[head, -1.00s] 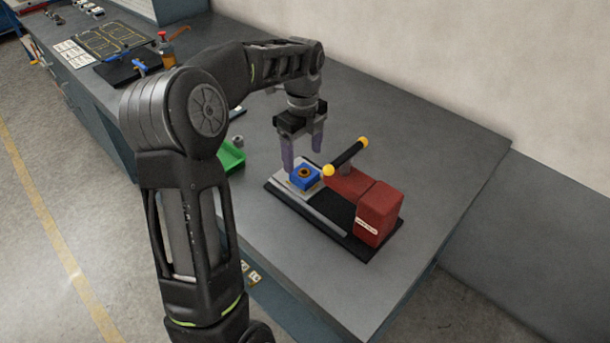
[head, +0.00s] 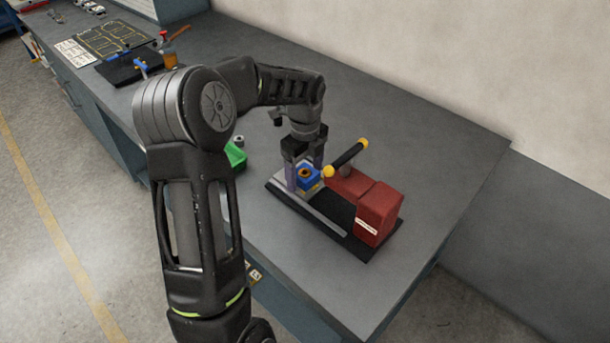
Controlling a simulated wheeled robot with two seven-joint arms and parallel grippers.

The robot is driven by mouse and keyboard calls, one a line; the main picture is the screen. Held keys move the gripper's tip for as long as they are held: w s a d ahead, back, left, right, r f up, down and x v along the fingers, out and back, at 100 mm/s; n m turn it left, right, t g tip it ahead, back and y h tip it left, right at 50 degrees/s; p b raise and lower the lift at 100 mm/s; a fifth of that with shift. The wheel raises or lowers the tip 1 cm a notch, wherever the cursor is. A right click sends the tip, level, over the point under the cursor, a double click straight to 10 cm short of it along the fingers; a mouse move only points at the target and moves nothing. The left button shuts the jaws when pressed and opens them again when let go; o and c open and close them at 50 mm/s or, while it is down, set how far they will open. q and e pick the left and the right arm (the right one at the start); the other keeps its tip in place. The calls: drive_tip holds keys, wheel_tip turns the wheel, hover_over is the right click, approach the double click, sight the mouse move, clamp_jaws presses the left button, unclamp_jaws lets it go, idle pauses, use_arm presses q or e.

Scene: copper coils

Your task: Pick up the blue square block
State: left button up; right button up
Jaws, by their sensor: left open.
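The blue square block (head: 309,182), with a copper-coloured ring in its top, sits on the light metal plate at the left end of a black-based fixture (head: 340,215). My left gripper (head: 304,182) is open and points down at the block. One finger is at the block's left side and the other is behind its right side. I cannot tell whether the fingers touch it. My right gripper is not in view.
The fixture carries a red body (head: 378,212) and a black lever (head: 348,159) with yellow knobs, close to the right of the gripper. A green tray (head: 236,156) and a small grey round part (head: 239,141) lie left. The table is clear at the right and back.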

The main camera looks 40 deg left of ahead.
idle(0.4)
use_arm(q)
clamp_jaws()
idle(0.7)
